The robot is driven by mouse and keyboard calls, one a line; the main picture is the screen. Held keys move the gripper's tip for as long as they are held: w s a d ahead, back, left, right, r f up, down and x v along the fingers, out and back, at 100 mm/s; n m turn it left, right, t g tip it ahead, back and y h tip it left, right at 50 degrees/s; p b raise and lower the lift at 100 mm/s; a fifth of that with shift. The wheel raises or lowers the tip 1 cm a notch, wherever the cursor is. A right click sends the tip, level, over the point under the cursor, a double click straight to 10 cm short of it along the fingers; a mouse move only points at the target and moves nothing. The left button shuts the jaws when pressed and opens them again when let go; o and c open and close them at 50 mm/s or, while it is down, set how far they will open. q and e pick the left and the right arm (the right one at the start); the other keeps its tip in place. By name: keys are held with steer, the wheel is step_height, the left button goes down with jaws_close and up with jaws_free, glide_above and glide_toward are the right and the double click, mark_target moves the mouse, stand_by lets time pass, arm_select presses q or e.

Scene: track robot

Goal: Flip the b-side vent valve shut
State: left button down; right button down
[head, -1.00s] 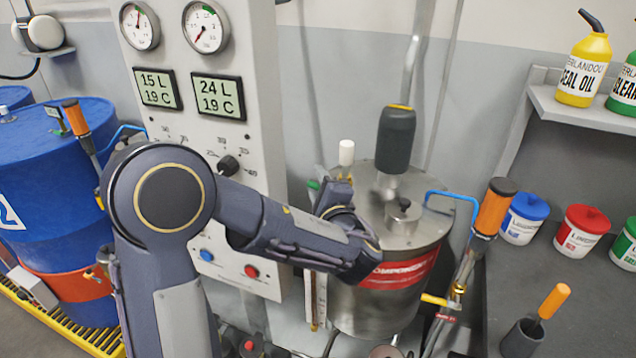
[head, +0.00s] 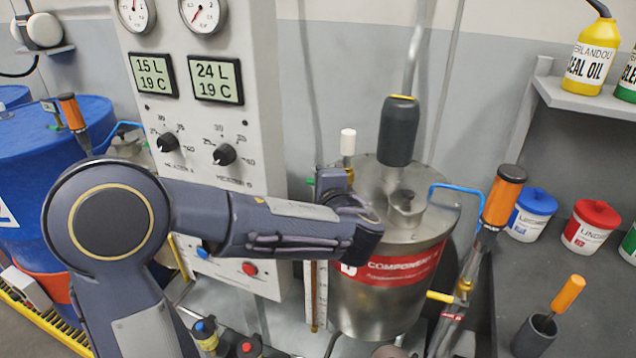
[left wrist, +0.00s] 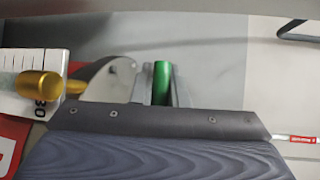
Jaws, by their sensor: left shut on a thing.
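The metal tank marked Component (head: 385,300) stands in the middle of the head view. A small green handle, which I take to be the b-side vent valve's, shows at the tank's upper left (head: 311,182). My left gripper (head: 336,180) reaches across the tank's front to that spot and hides most of the valve. In the left wrist view the green handle (left wrist: 161,83) stands upright between the fingertips, and the gripper is shut on it. The valve body is hidden. My right gripper is in neither view.
A white-capped brass fitting (head: 348,142) rises just behind the gripper. A dark grey cylinder (head: 398,130) and a blue pipe (head: 455,188) stand over the lid. The gauge panel (head: 215,130) is at left. A shelf (head: 590,103) and bench with pots are at right.

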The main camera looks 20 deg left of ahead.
arm_select(q)
steer(key=c, duration=1.4)
jaws_free()
steer(key=shift+c, duration=0.2)
steer(key=b+v, duration=0.1)
steer(key=v, duration=0.6)
steer(key=shift+s+d, duration=0.3)
